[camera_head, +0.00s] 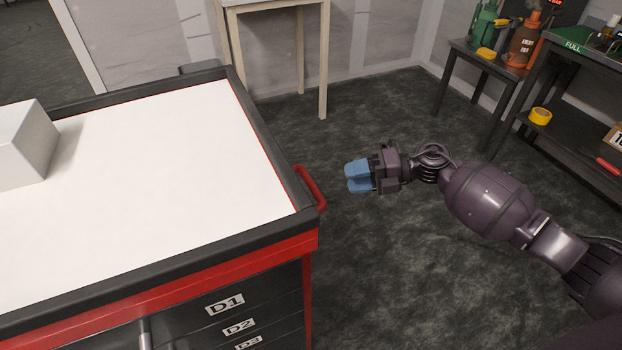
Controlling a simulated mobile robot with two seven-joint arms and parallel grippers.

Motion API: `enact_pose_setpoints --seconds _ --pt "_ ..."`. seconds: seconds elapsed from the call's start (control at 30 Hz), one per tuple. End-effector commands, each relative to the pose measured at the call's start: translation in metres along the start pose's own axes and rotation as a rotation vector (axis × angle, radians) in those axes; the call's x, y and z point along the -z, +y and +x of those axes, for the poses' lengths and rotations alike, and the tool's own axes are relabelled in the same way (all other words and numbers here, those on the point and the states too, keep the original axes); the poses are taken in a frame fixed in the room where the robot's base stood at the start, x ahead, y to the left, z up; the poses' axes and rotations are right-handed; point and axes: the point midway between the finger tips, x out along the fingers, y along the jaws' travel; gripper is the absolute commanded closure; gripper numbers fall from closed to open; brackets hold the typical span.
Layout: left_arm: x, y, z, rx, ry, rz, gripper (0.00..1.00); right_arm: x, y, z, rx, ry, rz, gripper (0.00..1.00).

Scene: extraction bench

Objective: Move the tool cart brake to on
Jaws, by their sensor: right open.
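The tool cart (268,246) fills the left of the head view, with a white top, black rim and red trim. A red handle (311,188) sticks out from its right side. No brake lever that I can make out shows on the cart, and its lower part is out of frame. My right gripper (347,177), with blue fingertips, is open and empty. It points left toward the red handle, with a gap between them in the picture. My left gripper is not in view.
A light grey box (24,143) stands on the cart top. A pale wooden table (323,60) stands behind the cart. Dark benches at the right hold a green bottle-like item (484,24), an orange one (523,45) and yellow tape (540,116). Floor right of the cart is clear.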

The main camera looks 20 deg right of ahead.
Motion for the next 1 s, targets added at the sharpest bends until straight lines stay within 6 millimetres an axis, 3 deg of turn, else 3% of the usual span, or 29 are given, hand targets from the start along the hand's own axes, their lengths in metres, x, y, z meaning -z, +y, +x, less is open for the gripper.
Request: enact_pose_setpoints --seconds 0.2,0.5,0.7,1.0 --pt "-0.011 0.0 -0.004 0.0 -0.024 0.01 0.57 0.001 -0.001 0.035 -0.003 0.002 0.002 0.56" --pt "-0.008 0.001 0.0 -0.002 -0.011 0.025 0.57 0.001 -0.001 0.082 -0.004 0.001 0.004 0.56" --pt "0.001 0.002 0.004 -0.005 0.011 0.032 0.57 0.001 0.0 0.098 -0.003 -0.001 0.004 0.56" --pt "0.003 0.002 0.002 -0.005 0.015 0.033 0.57 0.0 0.001 0.101 -0.002 -0.001 0.002 0.56"
